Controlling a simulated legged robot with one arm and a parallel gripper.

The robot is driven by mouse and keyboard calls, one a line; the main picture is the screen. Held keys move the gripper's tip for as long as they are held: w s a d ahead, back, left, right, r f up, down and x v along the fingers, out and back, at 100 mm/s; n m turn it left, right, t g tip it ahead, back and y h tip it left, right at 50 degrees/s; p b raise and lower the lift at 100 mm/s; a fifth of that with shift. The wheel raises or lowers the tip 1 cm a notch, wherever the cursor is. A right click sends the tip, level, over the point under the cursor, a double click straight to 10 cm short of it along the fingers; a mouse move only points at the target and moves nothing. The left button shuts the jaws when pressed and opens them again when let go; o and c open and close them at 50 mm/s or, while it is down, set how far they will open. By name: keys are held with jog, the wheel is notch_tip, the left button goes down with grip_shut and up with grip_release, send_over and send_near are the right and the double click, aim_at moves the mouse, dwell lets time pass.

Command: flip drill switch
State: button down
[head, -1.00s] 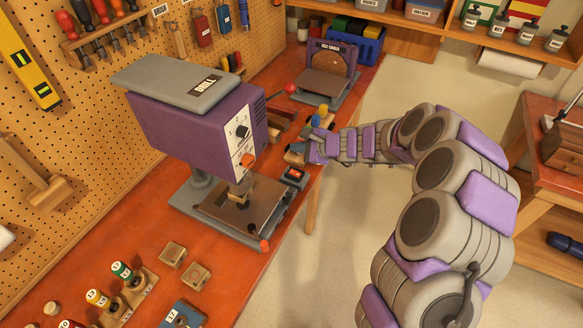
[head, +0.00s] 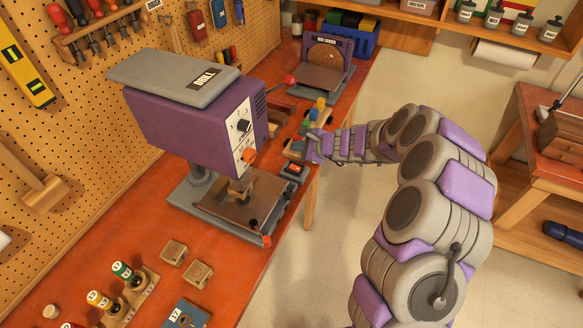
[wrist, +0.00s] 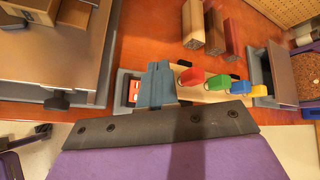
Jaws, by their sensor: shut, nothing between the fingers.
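The drill press is a purple machine (head: 195,125) with a grey top on the red bench. Its switch (head: 292,169) is a small red rocker in a dark box beside the drill's base. In the wrist view the red switch (wrist: 134,92) shows just left of my fingers, partly hidden by them. My gripper (wrist: 158,74) is shut and empty, with its blue-grey fingers over the right part of the switch box. In the head view my gripper (head: 306,153) is just beyond the switch. I cannot tell whether the fingertips touch it.
A wooden rack with coloured pegs (wrist: 215,90) stands close right of my fingers. Wood blocks (wrist: 205,28) lie behind it. A disc sander (head: 328,68) stands farther along the bench. Bare floor (head: 335,215) lies at the bench's right.

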aim_at(295, 168)
jog(key=f+b, duration=0.2)
jog(key=f, duration=0.1)
jog(key=f+b, duration=0.2)
jog(key=f, duration=0.1)
jog(key=shift+w+f+b, duration=0.2)
jog(key=shift+f+b, duration=0.15)
jog(key=shift+b, duration=0.05)
jog(key=shift+a, duration=0.6)
jog(key=shift+d, duration=0.1)
jog(key=shift+d, duration=0.3)
jog(key=shift+a, duration=0.3)
jog(key=shift+d, duration=0.15)
jog(key=shift+f, duration=0.15)
jog(key=shift+f+b, duration=0.25)
jog(key=shift+b, duration=0.1)
